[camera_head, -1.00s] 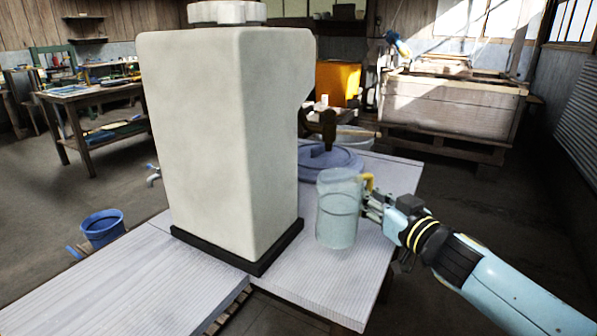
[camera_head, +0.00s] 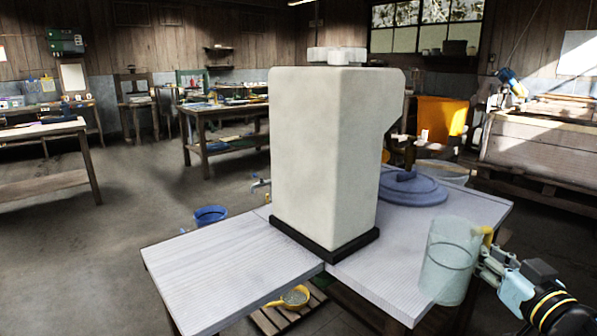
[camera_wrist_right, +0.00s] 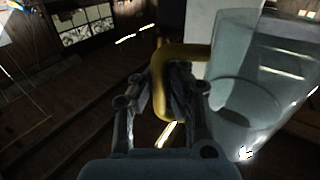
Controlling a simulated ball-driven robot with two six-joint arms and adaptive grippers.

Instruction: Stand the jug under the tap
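The clear jug (camera_head: 447,270) with a yellow handle (camera_head: 487,236) is at the right of the head view, upright, overlapping the table's right edge. I cannot tell whether its base touches the table. My right gripper (camera_head: 484,262) is closed around the handle. In the right wrist view the fingers (camera_wrist_right: 150,95) sit either side of the yellow handle (camera_wrist_right: 160,85), with the jug (camera_wrist_right: 235,100) to the right. A small silver tap (camera_head: 261,184) shows at the left side of the tall off-white container (camera_head: 325,150), apart from the jug. My left gripper is out of view.
The container stands on a black base on a pale slatted table (camera_head: 230,275). A blue round coiled thing (camera_head: 412,190) lies behind the jug. A blue bucket (camera_head: 210,215) is on the floor left. A yellow pan (camera_head: 294,297) lies below. The table's left part is clear.

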